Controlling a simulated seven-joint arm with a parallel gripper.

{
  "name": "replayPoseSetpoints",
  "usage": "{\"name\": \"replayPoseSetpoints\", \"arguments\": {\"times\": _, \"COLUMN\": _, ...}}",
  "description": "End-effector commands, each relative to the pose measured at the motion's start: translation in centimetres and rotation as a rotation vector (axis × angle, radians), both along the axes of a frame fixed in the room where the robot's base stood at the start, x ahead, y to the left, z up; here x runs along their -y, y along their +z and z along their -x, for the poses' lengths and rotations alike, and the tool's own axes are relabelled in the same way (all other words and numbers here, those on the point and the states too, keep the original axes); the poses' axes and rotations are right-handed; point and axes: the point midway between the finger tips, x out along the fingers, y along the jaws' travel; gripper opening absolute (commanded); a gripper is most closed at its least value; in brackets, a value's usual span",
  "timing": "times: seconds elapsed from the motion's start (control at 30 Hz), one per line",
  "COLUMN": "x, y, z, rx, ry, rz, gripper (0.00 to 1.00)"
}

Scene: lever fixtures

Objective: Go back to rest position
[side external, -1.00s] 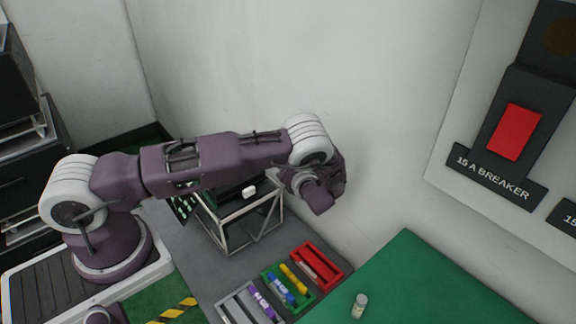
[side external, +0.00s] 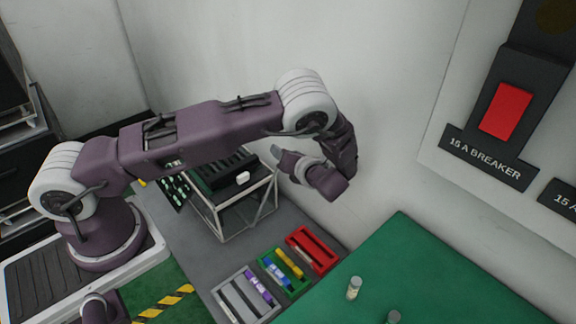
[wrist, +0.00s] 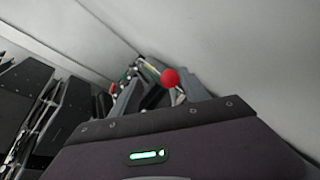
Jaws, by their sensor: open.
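My arm is raised and bent above the grey bench in the side external view. My gripper (side external: 277,152) hangs at its end, near the wall and just right of the black box on the frame, and points left. Its fingers are small and partly hidden there. In the wrist view my gripper (wrist: 160,88) shows two grey fingers spread apart. A red ball-shaped knob (wrist: 170,78) appears between them. I cannot tell how far beyond the fingertips it is, and nothing is seen held.
A metal frame (side external: 222,232) carries a black box (side external: 222,170). Red (side external: 312,250), green (side external: 283,273) and grey (side external: 240,300) trays hold markers. A small bottle (side external: 354,287) stands on the green table (side external: 440,280). A breaker panel (side external: 505,110) is on the right wall.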

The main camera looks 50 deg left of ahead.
Motion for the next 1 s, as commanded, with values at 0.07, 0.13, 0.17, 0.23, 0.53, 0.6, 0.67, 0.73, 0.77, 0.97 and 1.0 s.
{"name": "replayPoseSetpoints", "arguments": {"times": 0.07, "x": -0.2, "y": 4.2, "z": 1.3, "rx": 0.137, "ry": 0.157, "rz": 0.133, "gripper": 0.53}}
{"name": "replayPoseSetpoints", "arguments": {"times": 0.13, "x": -0.1, "y": 8.4, "z": 3.7, "rx": 0.298, "ry": 0.350, "rz": 0.295, "gripper": 0.53}}
{"name": "replayPoseSetpoints", "arguments": {"times": 0.17, "x": 0.2, "y": 10.1, "z": 4.8, "rx": 0.368, "ry": 0.433, "rz": 0.365, "gripper": 0.53}}
{"name": "replayPoseSetpoints", "arguments": {"times": 0.23, "x": 0.9, "y": 13.9, "z": 7.8, "rx": 0.525, "ry": 0.622, "rz": 0.519, "gripper": 0.53}}
{"name": "replayPoseSetpoints", "arguments": {"times": 0.53, "x": 6.3, "y": 26.0, "z": 22.0, "rx": 1.110, "ry": 1.375, "rz": 1.128, "gripper": 0.53}}
{"name": "replayPoseSetpoints", "arguments": {"times": 0.6, "x": 7.9, "y": 27.3, "z": 25.0, "rx": 1.211, "ry": 1.526, "rz": 1.248, "gripper": 0.53}}
{"name": "replayPoseSetpoints", "arguments": {"times": 0.67, "x": 9.1, "y": 27.8, "z": 27.1, "rx": 1.279, "ry": 1.634, "rz": 1.335, "gripper": 0.53}}
{"name": "replayPoseSetpoints", "arguments": {"times": 0.73, "x": 10.2, "y": 28.1, "z": 28.8, "rx": 1.335, "ry": 1.734, "rz": 1.415, "gripper": 0.53}}
{"name": "replayPoseSetpoints", "arguments": {"times": 0.77, "x": 10.6, "y": 28.2, "z": 29.4, "rx": 1.353, "ry": 1.767, "rz": 1.440, "gripper": 0.53}}
{"name": "replayPoseSetpoints", "arguments": {"times": 0.97, "x": 11.5, "y": 28.2, "z": 30.6, "rx": 1.391, "ry": 1.852, "rz": 1.503, "gripper": 0.53}}
{"name": "replayPoseSetpoints", "arguments": {"times": 1.0, "x": 11.5, "y": 28.2, "z": 30.6, "rx": 1.391, "ry": 1.852, "rz": 1.503, "gripper": 0.53}}
